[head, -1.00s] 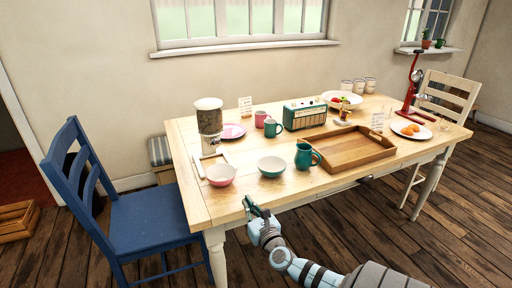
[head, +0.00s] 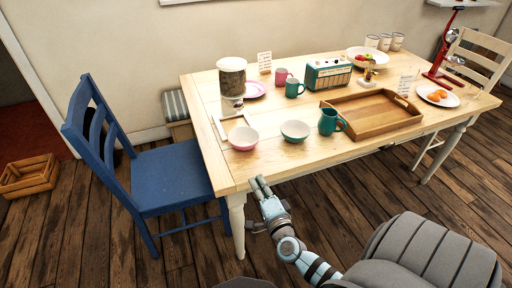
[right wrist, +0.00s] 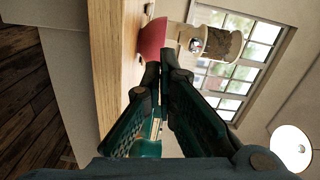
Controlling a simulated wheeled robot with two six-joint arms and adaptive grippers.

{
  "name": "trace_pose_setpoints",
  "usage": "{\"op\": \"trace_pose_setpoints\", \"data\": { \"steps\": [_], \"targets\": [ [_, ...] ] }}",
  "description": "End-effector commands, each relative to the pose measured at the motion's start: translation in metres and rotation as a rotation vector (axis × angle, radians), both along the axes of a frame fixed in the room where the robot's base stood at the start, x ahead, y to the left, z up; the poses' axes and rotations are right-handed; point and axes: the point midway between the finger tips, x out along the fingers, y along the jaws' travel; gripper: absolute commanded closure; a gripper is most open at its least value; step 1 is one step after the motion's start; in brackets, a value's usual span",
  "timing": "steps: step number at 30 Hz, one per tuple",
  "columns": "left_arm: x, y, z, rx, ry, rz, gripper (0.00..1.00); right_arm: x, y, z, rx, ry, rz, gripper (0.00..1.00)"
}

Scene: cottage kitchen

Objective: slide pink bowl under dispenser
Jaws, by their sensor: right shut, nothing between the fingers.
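The pink bowl (head: 243,138), white inside, stands upright on the table near its front left part. The dispenser (head: 232,78), a clear-sided container with a pale lid, stands behind the bowl and a little left. My right gripper (head: 259,183) is shut and empty at the table's front edge, in front of the bowl and apart from it. In the right wrist view, which is turned sideways, the fingertips (right wrist: 165,60) point toward the pink bowl (right wrist: 152,42), with the dispenser (right wrist: 218,42) beyond. My left gripper is not in view.
A white strip frame (head: 220,128) lies left of the bowl. A teal bowl (head: 295,131) is close on the right, then a teal jug (head: 329,121) and a wooden tray (head: 372,132). A blue chair (head: 170,178) stands left. Bare tabletop lies in front of the bowls.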

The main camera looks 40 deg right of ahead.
Motion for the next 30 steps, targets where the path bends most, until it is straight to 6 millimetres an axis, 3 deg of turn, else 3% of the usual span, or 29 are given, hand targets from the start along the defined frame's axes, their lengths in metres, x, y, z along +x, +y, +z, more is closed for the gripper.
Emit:
{"op": "trace_pose_setpoints", "data": {
  "steps": [3, 8, 21, 30],
  "targets": [
    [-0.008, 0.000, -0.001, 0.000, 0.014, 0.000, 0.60, -0.006, -0.015, 0.001, 0.133, -0.054, -0.053, 1.00],
    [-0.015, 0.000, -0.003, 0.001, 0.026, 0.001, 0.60, 0.005, -0.027, 0.001, 0.141, -0.059, -0.064, 1.00],
    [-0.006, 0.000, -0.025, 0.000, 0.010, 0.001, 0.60, 0.091, -0.060, -0.002, 0.140, -0.059, -0.061, 1.00],
    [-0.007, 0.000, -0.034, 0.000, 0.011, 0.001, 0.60, 0.118, -0.070, 0.000, 0.140, -0.057, -0.059, 1.00]
  ]
}}
